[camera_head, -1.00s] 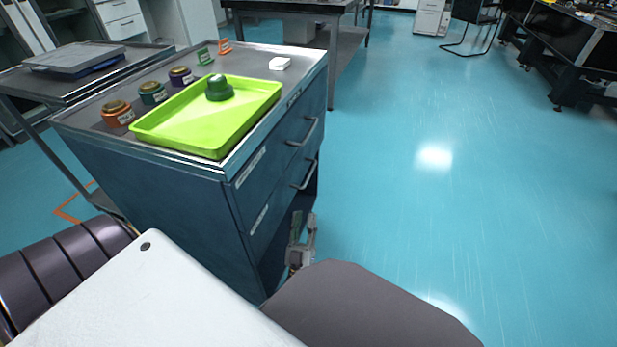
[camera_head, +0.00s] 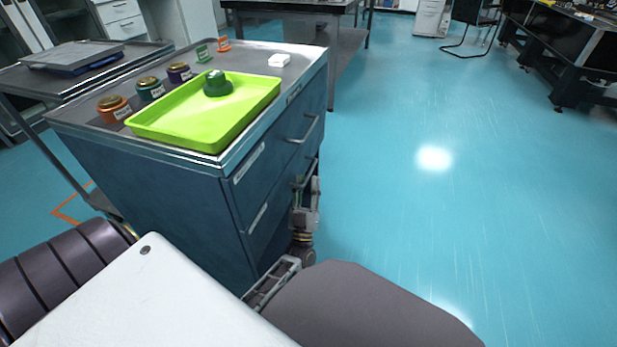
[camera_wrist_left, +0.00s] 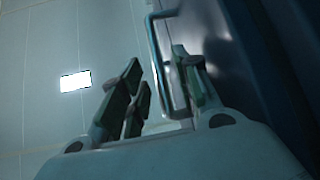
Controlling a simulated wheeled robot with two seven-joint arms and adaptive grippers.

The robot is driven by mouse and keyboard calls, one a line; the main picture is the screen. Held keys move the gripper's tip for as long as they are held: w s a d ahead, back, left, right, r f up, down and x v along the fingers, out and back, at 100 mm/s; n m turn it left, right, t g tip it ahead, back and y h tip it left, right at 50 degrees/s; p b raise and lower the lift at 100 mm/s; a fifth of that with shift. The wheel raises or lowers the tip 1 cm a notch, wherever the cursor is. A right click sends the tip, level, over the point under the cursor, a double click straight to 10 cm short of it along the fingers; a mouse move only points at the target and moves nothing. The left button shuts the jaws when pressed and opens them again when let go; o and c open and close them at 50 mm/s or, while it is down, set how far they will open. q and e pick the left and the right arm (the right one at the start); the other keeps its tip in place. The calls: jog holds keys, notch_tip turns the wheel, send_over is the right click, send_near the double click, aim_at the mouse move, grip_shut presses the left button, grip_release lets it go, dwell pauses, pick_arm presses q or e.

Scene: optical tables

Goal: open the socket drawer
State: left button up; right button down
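A blue drawer cabinet (camera_head: 150,190) stands at the left of the head view with two closed drawers. The upper drawer (camera_head: 275,150) has a bar handle (camera_head: 310,131); the lower drawer (camera_head: 277,205) has another bar handle (camera_head: 311,170). Their labels are too small to read. My left gripper (camera_head: 306,187) is at the lower handle, partly covering it. In the left wrist view, the handle (camera_wrist_left: 157,55) reaches between the open fingers of the left gripper (camera_wrist_left: 165,85); I cannot tell whether they touch it. My right gripper is in neither view.
On the cabinet top are a lime-green tray (camera_head: 180,128) holding a green knobbed object (camera_head: 217,84), several small labelled jars (camera_head: 113,108) and a white block (camera_head: 279,60). A grey cart (camera_head: 45,85) stands at the left. The floor (camera_head: 440,220) right of the cabinet is clear.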

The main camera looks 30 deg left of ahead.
pick_arm(q)
jog(key=shift+x, duration=1.4)
grip_shut()
